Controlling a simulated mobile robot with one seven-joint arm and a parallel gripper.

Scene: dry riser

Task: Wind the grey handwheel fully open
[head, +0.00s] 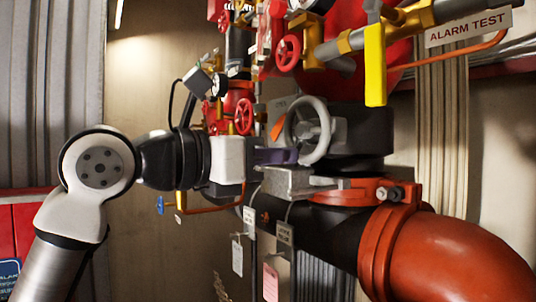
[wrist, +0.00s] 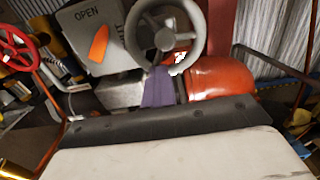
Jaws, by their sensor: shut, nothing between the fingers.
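The grey handwheel (head: 308,130) is on the dark valve gearbox in the middle of the head view. It also shows at the top centre of the wrist view (wrist: 163,38), with its top edge cut off. My gripper (head: 278,156) has purple fingers, shut with nothing between them. They reach to the wheel's lower left side in the head view. In the wrist view the fingers (wrist: 158,86) point at the lower rim and overlap it. I cannot tell whether they touch it. An orange pointer (wrist: 99,43) sits on a grey plate marked OPEN, left of the wheel.
A red handwheel (head: 288,53) and a yellow lever (head: 375,65) are above the grey wheel. Another red wheel (head: 243,116) is behind my gripper. A large orange-red pipe (head: 440,255) fills the lower right. A metal bracket (head: 290,182) lies just below the fingers.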

